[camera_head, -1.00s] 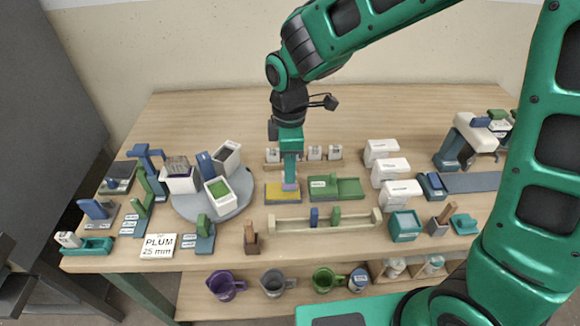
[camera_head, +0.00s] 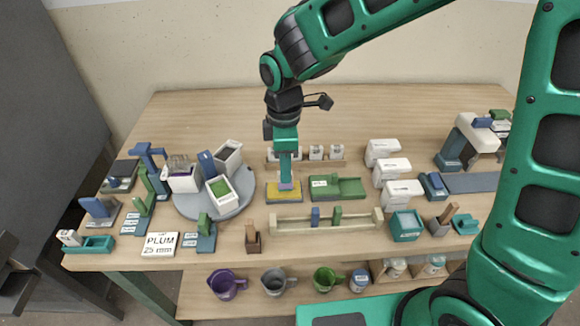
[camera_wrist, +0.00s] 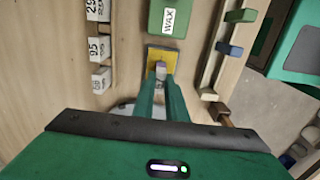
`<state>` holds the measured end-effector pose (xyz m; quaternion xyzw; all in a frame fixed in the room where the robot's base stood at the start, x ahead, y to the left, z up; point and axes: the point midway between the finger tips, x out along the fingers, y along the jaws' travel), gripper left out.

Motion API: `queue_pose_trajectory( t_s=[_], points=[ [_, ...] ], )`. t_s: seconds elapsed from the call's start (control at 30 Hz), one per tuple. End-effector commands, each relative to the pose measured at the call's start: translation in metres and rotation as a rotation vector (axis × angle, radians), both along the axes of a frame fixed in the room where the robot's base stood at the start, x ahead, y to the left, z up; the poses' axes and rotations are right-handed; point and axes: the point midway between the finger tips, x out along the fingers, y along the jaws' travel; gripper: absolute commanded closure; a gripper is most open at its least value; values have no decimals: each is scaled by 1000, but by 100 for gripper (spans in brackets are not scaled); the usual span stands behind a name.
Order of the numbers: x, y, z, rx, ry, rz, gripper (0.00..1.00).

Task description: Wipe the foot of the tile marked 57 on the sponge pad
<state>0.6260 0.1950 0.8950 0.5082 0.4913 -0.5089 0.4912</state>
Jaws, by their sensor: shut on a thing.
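My gripper (camera_head: 286,181) is shut on a small tile (camera_head: 287,187), pale purple in the head view and greyish in the wrist view (camera_wrist: 161,68). No number on it can be read. The tile is upright at the yellow sponge pad (camera_head: 272,192), its lower end at or just above the pad's top; I cannot tell whether they touch. The pad also shows in the wrist view (camera_wrist: 155,54), partly hidden by the fingers. The pad sits on a dark grey base.
A green block marked WAX (camera_wrist: 168,20) stands just right of the pad in the head view (camera_head: 345,188). Behind the pad is a rack of white numbered tiles (camera_head: 316,153). A wooden rail (camera_head: 350,222) lies in front, and a grey turntable (camera_head: 215,212) with bins is left.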

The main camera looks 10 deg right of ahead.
Motion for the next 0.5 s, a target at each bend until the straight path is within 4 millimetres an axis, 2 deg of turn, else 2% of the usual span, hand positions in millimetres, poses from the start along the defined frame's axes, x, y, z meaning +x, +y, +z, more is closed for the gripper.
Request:
queue_pose_trajectory(
  t_s=[0.5],
  points=[
    [0,15,1,0,1,2,100]
  ],
)
